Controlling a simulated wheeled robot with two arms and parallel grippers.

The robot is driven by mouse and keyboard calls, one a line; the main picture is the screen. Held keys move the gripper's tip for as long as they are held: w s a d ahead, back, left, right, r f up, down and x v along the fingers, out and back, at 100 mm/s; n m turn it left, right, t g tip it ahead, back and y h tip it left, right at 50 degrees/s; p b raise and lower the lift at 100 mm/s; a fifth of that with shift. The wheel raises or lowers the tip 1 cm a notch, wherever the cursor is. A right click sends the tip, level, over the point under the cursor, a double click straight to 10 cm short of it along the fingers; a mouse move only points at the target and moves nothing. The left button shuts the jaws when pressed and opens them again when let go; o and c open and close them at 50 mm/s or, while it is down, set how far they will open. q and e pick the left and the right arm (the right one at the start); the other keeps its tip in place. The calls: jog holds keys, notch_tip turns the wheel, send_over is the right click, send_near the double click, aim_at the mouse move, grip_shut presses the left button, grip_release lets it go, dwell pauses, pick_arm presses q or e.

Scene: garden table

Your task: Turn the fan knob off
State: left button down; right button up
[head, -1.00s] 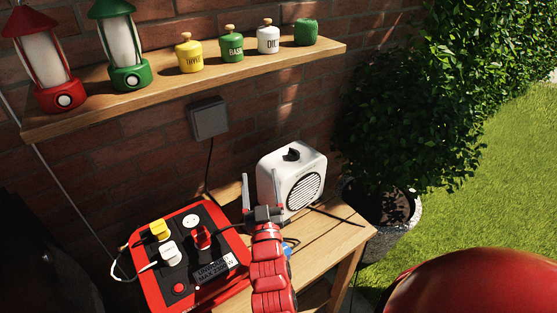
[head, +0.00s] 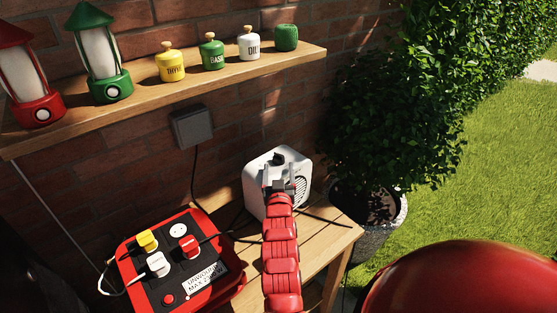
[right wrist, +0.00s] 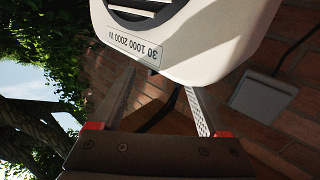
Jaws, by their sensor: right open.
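The fan heater (head: 256,200) is a white rounded box with a round black grille, standing on the wooden table against the brick wall. Its dark knob (head: 281,155) shows on top, partly covered by my gripper. My right gripper (head: 277,174) is open and overlaps the heater's upper front in the head view, just below the knob. In the right wrist view my two fingers (right wrist: 160,85) are spread apart with nothing held between them. The heater (right wrist: 215,45) appears tilted there, with a printed label reading 30 1000 2000 W; the knob is not visible there. My left gripper is not in view.
A red power strip box (head: 235,285) with several plugs sits left of my arm. A wooden shelf (head: 140,99) above holds lanterns and jars. A grey wall box (head: 191,126) has a cable hanging down. A potted bush (head: 378,120) stands right of the table.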

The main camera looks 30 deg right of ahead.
aim_at(279, 161)
jog(key=shift+x, duration=1.95)
jog(key=shift+c, duration=0.2)
grip_shut()
jog(key=n+y+p, duration=0.1)
jog(key=p, duration=0.3)
jog(key=shift+r+t, duration=0.3)
jog(key=shift+t, duration=0.1)
jog(key=shift+f+y+p, duration=0.1)
jog(key=shift+y+p, duration=0.4)
jog(key=shift+y, duration=0.1)
jog(key=shift+s+d+f, duration=0.1)
jog(key=shift+f, duration=0.05)
